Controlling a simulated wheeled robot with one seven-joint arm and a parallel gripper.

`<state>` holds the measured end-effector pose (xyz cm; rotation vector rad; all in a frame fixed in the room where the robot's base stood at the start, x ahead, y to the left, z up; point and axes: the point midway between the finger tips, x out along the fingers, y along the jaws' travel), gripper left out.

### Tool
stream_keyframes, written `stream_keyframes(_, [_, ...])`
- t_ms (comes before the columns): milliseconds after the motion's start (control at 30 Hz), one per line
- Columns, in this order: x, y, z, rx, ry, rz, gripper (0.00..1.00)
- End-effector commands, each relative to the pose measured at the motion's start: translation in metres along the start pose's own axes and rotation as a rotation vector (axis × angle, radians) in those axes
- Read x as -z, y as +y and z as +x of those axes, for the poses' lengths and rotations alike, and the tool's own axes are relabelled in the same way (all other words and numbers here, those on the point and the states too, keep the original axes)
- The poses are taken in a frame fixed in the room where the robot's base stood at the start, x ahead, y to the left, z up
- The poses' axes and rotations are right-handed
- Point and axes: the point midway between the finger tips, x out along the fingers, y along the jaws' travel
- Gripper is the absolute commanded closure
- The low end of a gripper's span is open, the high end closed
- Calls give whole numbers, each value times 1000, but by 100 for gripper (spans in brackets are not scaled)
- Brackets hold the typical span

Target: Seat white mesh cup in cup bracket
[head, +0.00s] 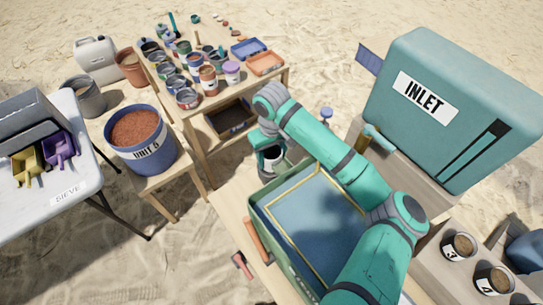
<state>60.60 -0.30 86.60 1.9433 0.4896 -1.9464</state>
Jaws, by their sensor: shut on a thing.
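My gripper (268,162) hangs down at the end of my teal arm, left of the framed blue sheet. It is shut on a small whitish cup (272,153) with a dark opening, which looks like the white mesh cup. The cup is seen from above, partly covered by the gripper, and its mesh is too small to make out. It shows beyond the far left corner of the green-rimmed tray (262,205). I cannot pick out the cup bracket in this view.
A wooden table (193,110) with several cans stands behind. A blue bucket of red soil (141,139) is at left, near the white sieve table (75,215). The teal inlet box (440,60) is at right, with a pale tap (378,137) beside it. Two numbered cups (459,247) stand lower right.

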Motion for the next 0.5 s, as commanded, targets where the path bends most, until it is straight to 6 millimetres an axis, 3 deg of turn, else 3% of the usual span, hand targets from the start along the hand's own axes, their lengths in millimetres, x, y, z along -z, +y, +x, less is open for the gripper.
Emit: stream_keyframes(500, [1,-5,2,6,-3,-5,73])
